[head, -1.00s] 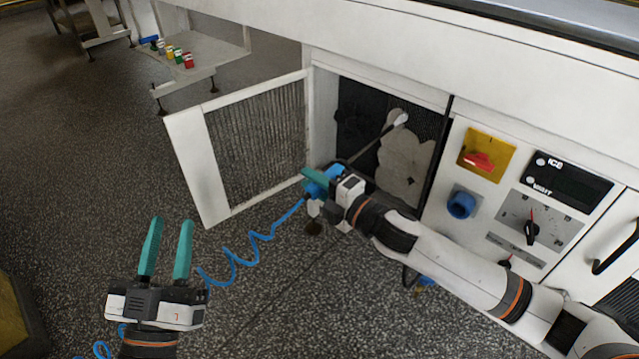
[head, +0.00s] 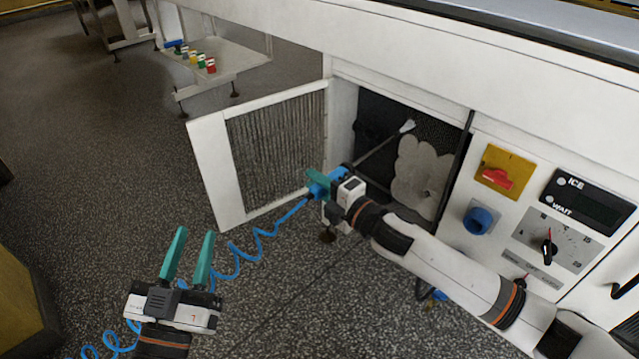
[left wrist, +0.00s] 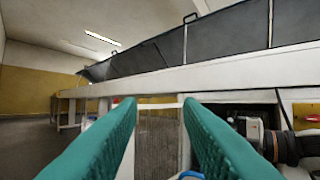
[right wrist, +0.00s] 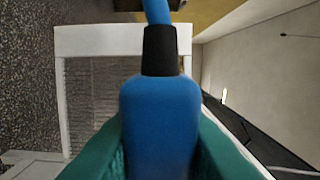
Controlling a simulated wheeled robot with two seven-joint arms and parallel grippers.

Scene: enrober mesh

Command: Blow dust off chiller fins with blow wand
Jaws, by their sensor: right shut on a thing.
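My right gripper (head: 322,184) is shut on the blue handle of the blow wand (head: 330,186). The handle also fills the middle of the right wrist view (right wrist: 160,120), between the teal fingers. The wand's thin tube runs up and right into the open chiller compartment, its pale nozzle (head: 407,126) in front of the dark fins (head: 440,128). A pale grey dust patch (head: 422,170) covers part of the fins, below and right of the nozzle. Whether the nozzle touches anything cannot be told. My left gripper (head: 196,234) is open and empty, over the floor at lower left.
The white-framed grille door (head: 207,175) stands open left of the compartment. A coiled blue hose (head: 250,250) trails from the wand to the lower left. A control panel (head: 545,228) with knobs lies right. A low table (head: 235,72) with small coloured items stands behind.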

